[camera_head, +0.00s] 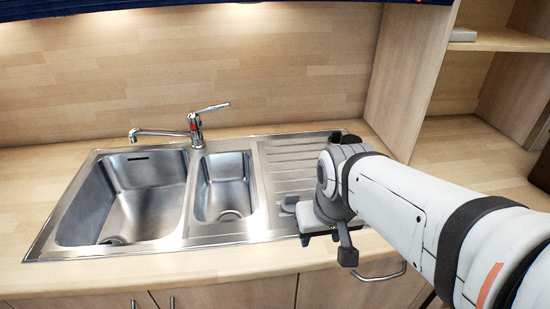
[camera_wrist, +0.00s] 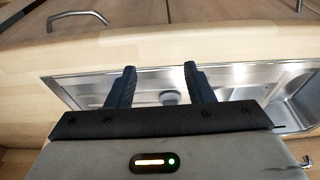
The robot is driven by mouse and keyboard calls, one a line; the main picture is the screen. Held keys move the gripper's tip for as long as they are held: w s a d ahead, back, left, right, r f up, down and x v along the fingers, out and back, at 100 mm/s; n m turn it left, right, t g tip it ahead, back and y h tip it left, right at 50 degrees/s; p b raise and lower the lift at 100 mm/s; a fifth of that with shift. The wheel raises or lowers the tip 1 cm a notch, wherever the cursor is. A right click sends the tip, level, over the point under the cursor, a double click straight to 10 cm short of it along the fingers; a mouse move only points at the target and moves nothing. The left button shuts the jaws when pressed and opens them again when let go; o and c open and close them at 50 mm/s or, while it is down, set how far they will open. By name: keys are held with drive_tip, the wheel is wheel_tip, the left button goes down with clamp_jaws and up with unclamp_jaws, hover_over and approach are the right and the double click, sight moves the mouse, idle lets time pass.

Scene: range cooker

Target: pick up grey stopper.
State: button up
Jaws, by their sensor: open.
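The grey stopper (camera_wrist: 170,98) shows in the wrist view as a small rounded grey piece on the steel drainer (camera_wrist: 225,78). It appears between my two dark fingers, slightly nearer the right one. My gripper (camera_wrist: 160,68) is open, with nothing held between its fingers. In the head view my gripper (camera_head: 325,238) is over the front right part of the drainer (camera_head: 285,170). I cannot clearly make out the stopper there, as my wrist covers much of that area. The height of the fingertips above the stopper is hard to judge.
A large basin (camera_head: 150,205) and a small basin (camera_head: 222,185) lie left of the drainer. A tap (camera_head: 195,125) stands behind them. A tall wooden side panel (camera_head: 405,70) rises to the right. The counter's front edge and a cupboard handle (camera_head: 382,275) are close below my gripper.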

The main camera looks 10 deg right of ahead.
sight(292, 195)
drive_tip(key=shift+o, duration=1.3)
drive_tip(key=w+a+f+t+b, duration=0.1)
drive_tip(key=w+a+f+b, duration=0.1)
drive_tip(key=w, duration=1.4)
drive_tip(key=shift+w+t+b, duration=0.3)
drive_tip(key=shift+w+b, duration=0.05)
drive_tip(key=x, duration=0.8)
drive_tip(key=shift+w+d+r, duration=0.15)
drive_tip(key=shift+w+d, duration=0.25)
drive_tip(key=shift+c, duration=0.4)
drive_tip(key=c, duration=1)
